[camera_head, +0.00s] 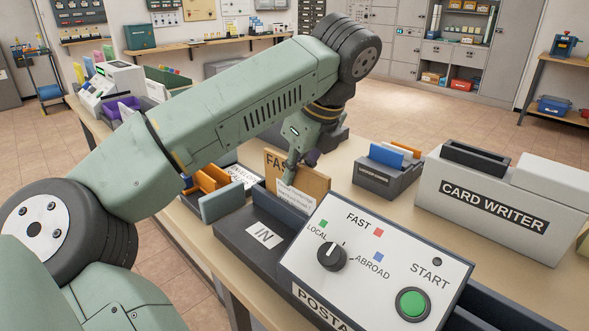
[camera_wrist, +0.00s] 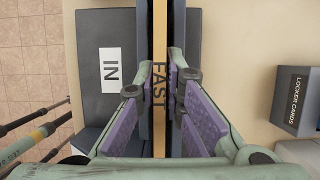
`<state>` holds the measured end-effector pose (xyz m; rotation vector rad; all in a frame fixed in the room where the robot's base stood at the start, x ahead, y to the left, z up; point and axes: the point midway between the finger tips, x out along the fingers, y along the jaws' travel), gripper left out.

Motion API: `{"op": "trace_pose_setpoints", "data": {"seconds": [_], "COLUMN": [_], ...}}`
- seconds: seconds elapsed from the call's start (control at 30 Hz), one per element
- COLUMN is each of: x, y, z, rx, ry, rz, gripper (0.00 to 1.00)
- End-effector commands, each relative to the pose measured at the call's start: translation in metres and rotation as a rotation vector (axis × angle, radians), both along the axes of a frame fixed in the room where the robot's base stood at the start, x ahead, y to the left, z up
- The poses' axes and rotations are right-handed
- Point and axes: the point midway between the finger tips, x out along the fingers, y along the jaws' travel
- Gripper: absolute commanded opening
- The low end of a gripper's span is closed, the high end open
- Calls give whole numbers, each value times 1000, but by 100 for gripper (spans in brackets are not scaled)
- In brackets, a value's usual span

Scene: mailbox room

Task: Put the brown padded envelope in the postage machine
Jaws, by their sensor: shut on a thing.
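The brown padded envelope (camera_head: 318,184), marked FAST, stands upright at the IN end of the postage machine (camera_head: 335,255). My gripper (camera_head: 298,160) is shut on its upper part. In the wrist view the envelope (camera_wrist: 159,30) shows edge-on between the purple pads of my gripper (camera_wrist: 161,90). It lines up with a dark slot beside the IN plate (camera_wrist: 110,30), with dark walls on both sides. How deep its lower edge sits is hidden. The machine's white panel has a black dial (camera_head: 332,257), LOCAL, FAST and ABROAD marks, and a green START button (camera_head: 412,304).
A locker cards box (camera_head: 385,178) and a large card writer (camera_head: 500,205) stand to the right. Bare tabletop (camera_head: 352,205) lies between the envelope and the locker cards box.

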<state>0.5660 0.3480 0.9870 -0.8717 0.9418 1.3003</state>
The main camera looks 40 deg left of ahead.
Motion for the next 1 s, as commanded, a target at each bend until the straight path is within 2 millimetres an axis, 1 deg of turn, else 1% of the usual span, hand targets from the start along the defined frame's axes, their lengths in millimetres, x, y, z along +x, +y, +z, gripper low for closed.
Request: {"op": "trace_pose_setpoints", "data": {"seconds": [0.03,0.1,0.37,0.4,0.73,1.0], "x": [0,0,0,0,0,0], "y": [0,0,0,0,0,0], "z": [-7,-11,-11,-11,-11,-11], "rx": [0,1,0,0,0,0], "ry": [0,0,0,0,0,0], "rz": [0,0,0,0,0,0], "gripper": [0,0,0,10,32,33]}}
